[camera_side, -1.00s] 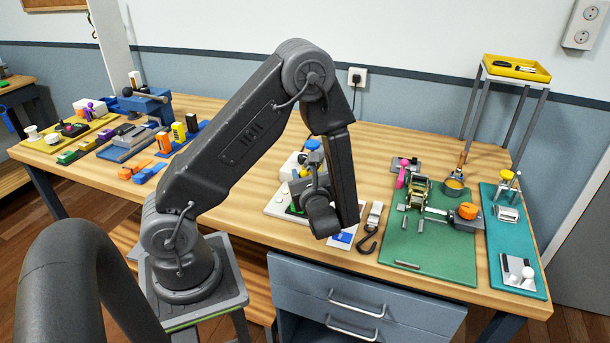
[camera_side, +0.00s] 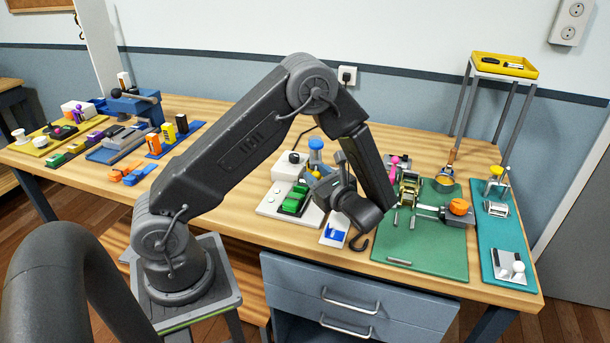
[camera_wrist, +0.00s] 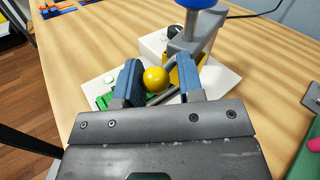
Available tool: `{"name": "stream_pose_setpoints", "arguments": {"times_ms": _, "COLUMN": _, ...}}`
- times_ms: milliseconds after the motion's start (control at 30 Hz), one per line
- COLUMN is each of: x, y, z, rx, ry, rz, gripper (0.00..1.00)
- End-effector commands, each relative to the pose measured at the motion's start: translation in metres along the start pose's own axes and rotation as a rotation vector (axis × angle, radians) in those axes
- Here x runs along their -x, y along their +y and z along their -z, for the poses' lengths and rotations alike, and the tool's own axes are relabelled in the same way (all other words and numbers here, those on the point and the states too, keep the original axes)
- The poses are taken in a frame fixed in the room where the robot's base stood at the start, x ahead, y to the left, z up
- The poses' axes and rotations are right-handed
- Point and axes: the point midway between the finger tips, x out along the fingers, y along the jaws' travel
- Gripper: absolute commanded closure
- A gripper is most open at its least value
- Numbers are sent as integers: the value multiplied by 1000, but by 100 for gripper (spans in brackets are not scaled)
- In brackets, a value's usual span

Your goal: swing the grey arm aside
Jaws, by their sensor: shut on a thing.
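The grey arm (camera_wrist: 187,46) shows in the wrist view below a blue knob (camera_wrist: 200,3), over a white board. A yellow ball (camera_wrist: 156,79) sits at its near end, between the two blue-padded fingers of my gripper (camera_wrist: 160,80). My gripper is shut on this ball. In the side view, my gripper (camera_side: 322,182) is low over the board, at the yellow ball. The blue knob (camera_side: 316,145) stands upright behind it. My wrist and fingers hide part of the grey arm there.
The white board (camera_side: 270,208) carries a white box (camera_side: 290,165) and a green block (camera_side: 293,200). A green mat (camera_side: 430,255) with a ratchet strap (camera_side: 410,188) is to the right. Open wood lies to the left.

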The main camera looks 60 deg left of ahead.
Motion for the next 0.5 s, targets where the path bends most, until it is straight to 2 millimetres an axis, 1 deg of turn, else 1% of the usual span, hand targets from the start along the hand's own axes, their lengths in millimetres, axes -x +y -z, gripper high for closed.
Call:
{"name": "stream_pose_setpoints", "arguments": {"times_ms": 33, "x": 2, "y": -4, "z": 2, "rx": 0, "ry": -9, "rz": -45, "gripper": 100}}
{"name": "stream_pose_setpoints", "arguments": {"times_ms": 200, "x": 10, "y": -20, "z": 5, "rx": -2, "ry": -33, "rz": -164, "gripper": 100}}
{"name": "stream_pose_setpoints", "arguments": {"times_ms": 500, "x": 17, "y": -40, "z": 9, "rx": -4, "ry": -60, "rz": -301, "gripper": 100}}
